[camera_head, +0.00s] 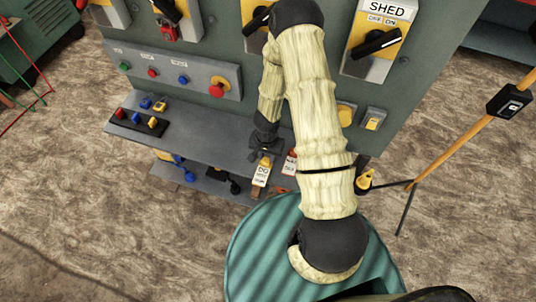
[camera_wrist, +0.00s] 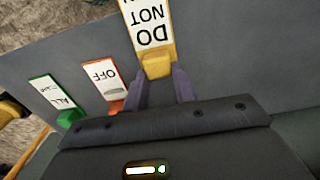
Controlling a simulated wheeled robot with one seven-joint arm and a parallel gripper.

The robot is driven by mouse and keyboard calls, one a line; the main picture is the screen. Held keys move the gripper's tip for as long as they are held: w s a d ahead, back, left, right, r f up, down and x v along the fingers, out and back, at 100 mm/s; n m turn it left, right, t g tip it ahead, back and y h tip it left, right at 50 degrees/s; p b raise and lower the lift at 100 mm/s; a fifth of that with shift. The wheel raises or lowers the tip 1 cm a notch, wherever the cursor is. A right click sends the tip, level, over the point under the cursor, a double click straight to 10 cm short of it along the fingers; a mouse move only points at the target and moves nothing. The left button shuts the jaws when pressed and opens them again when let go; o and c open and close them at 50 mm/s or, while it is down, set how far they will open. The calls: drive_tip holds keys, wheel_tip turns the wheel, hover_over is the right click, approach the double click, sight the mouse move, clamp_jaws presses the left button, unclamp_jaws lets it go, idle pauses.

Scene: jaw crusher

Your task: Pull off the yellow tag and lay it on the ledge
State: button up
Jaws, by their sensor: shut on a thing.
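The yellow tag (camera_head: 262,172), with a white face and black lettering, is at the front edge of the grey ledge (camera_head: 200,150) in the head view. My gripper (camera_head: 266,155) is shut on its yellow end. In the wrist view the two fingers (camera_wrist: 160,82) stand on either side of the yellow end of the tag (camera_wrist: 152,28), which reads "DO NOT". I cannot tell whether the tag is still attached to anything behind it.
An orange tag (camera_wrist: 101,82) reading "OFF" and a green tag (camera_wrist: 54,96) are beside it. A black rack (camera_head: 138,122) and small padlocks (camera_head: 153,104) sit on the ledge's left. The ledge between them and my gripper is clear. A control panel (camera_head: 340,105) rises behind.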

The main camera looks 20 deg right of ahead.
drive_tip(key=shift+s+a+f, duration=0.1)
drive_tip(key=shift+f, duration=0.1)
drive_tip(key=shift+f+b, duration=0.25)
drive_tip(key=shift+b, duration=0.15)
drive_tip(key=o, duration=1)
drive_tip(key=shift+r, duration=0.1)
wheel_tip(320, 180, up, 17)
drive_tip(key=p, duration=0.6)
drive_tip(key=shift+r, duration=0.1)
drive_tip(key=shift+r, duration=0.1)
